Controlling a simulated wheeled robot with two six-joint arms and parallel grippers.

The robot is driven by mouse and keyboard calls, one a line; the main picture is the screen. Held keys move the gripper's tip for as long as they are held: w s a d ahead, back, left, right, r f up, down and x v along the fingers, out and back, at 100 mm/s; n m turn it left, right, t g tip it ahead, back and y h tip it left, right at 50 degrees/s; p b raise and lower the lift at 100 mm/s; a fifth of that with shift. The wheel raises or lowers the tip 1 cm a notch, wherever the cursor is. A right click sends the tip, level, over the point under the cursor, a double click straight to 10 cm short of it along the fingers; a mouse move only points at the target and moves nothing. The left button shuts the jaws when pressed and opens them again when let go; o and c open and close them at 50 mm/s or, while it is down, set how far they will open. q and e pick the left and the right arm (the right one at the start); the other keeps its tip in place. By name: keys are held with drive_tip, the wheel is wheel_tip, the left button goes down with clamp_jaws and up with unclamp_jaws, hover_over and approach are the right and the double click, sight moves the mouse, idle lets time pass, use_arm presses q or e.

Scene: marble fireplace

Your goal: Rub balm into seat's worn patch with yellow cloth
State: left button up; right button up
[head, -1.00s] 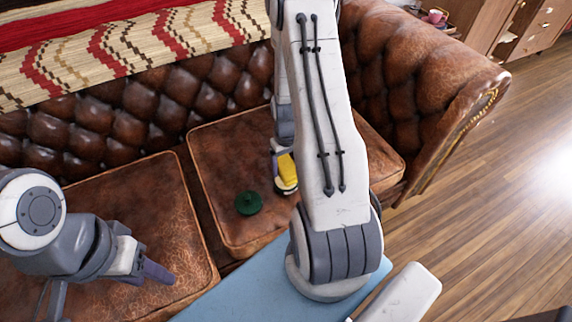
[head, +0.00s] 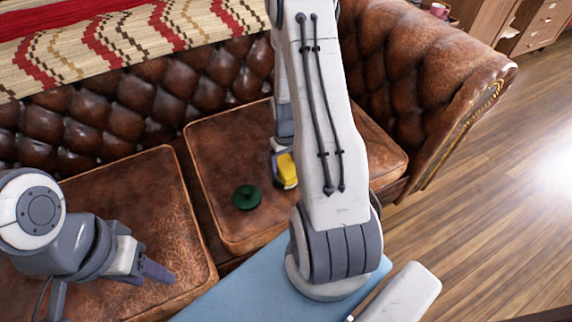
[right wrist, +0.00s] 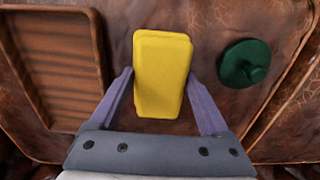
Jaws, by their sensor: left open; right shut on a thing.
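The yellow cloth (head: 287,168) is a thick folded pad at the seat cushion's middle, partly hidden by my right arm. My right gripper (right wrist: 160,92) is shut on the cloth (right wrist: 162,72), one purple finger at each side. Whether the cloth touches the leather is hard to tell. The brown leather seat (head: 226,160) is mottled all over; I cannot make out a distinct worn patch. A dark green round thing with a knob (head: 247,197) lies on the seat left of the cloth; it also shows in the right wrist view (right wrist: 245,63). My left gripper (head: 152,272) is open and empty over the left cushion.
A brown ribbed tray (right wrist: 52,62) lies on the seat at the left in the right wrist view. The tufted backrest (head: 150,100) and the sofa's arm (head: 440,90) border the seat. A patterned blanket (head: 120,45) covers the backrest's top. Wooden floor lies to the right.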

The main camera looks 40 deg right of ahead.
sight(286, 164)
drive_tip(key=shift+f+b, duration=0.3)
drive_tip(key=shift+f, duration=0.2)
idle(0.4)
idle(1.4)
drive_tip(key=shift+p, duration=0.3)
wheel_tip(286, 164, up, 7)
drive_tip(key=p, duration=0.6)
drive_tip(key=shift+p, duration=0.3)
